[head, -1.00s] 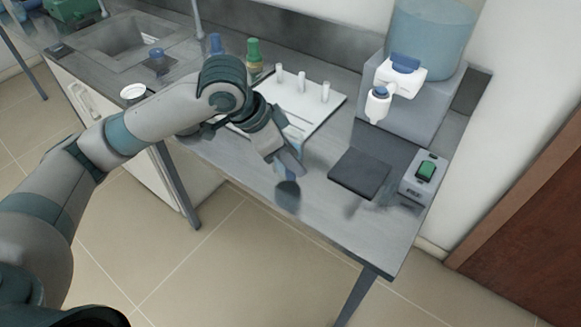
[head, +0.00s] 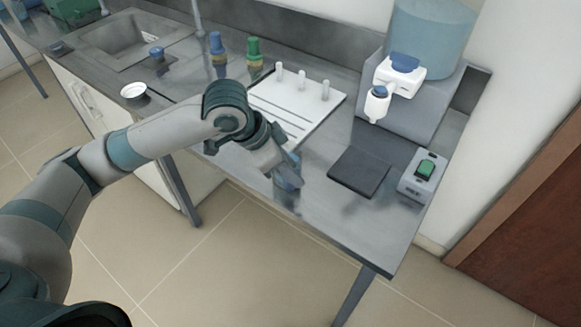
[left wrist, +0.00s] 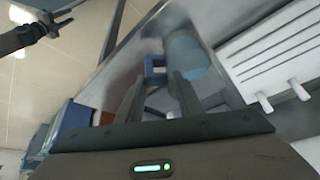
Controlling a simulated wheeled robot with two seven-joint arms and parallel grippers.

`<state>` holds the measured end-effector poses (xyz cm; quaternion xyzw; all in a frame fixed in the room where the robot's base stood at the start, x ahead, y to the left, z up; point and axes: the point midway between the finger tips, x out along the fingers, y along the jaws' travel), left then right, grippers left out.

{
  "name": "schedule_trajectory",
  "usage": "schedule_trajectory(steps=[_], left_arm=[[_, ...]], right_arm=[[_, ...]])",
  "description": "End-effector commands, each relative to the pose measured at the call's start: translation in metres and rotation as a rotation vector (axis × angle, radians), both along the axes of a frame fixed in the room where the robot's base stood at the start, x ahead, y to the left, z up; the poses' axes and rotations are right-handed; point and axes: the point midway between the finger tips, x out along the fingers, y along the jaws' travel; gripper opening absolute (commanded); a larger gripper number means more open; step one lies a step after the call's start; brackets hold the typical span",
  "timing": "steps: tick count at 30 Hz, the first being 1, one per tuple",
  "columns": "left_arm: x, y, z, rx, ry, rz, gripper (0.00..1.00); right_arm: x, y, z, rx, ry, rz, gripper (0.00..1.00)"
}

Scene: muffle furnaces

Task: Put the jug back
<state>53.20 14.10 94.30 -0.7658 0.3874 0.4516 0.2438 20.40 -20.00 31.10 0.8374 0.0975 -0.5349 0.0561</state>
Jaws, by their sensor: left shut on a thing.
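The jug (head: 289,186) is a bluish, see-through vessel near the front edge of the steel counter, left of the dark pad. My left gripper (head: 284,168) is at it and hides much of it. In the left wrist view, the jug's body (left wrist: 192,52) lies beyond the fingers, and its square blue handle (left wrist: 155,66) sits between the fingertips of my left gripper (left wrist: 157,82). The gripper is shut on the handle. I cannot tell whether the jug's base touches the counter. A dark clawed end, apparently my right gripper (left wrist: 50,28), shows small at the upper left.
A water dispenser (head: 425,85) stands at the back right, with the dark square pad (head: 358,172) before it. A small device with a green button (head: 424,174) is at the right. A white pegged board (head: 318,112), capped bottles (head: 254,54) and a sink (head: 125,42) lie behind and left.

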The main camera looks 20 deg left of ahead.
Motion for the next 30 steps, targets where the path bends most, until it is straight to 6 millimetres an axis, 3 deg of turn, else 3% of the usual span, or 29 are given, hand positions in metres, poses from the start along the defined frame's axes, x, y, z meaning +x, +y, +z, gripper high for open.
schedule_trajectory(steps=[6,7,9,20,30], left_arm=[[0.000,0.000,-0.001,0.000,0.000,0.000,0.00],[0.000,0.000,-0.002,0.000,0.000,0.000,0.41],[0.000,0.000,-0.002,0.000,0.000,0.000,0.53],[0.000,0.000,0.000,0.000,0.000,-0.001,0.53],[-0.009,0.013,0.030,0.000,-0.004,0.000,0.53]], right_arm=[[0.003,0.000,0.002,0.000,-0.005,0.000,0.30],[0.003,0.000,0.002,0.000,-0.004,0.000,0.30],[0.003,0.000,0.002,0.000,-0.005,0.000,0.30],[0.004,0.000,0.001,0.000,-0.007,-0.001,0.30],[0.012,0.001,0.004,0.005,-0.026,-0.001,0.30]])
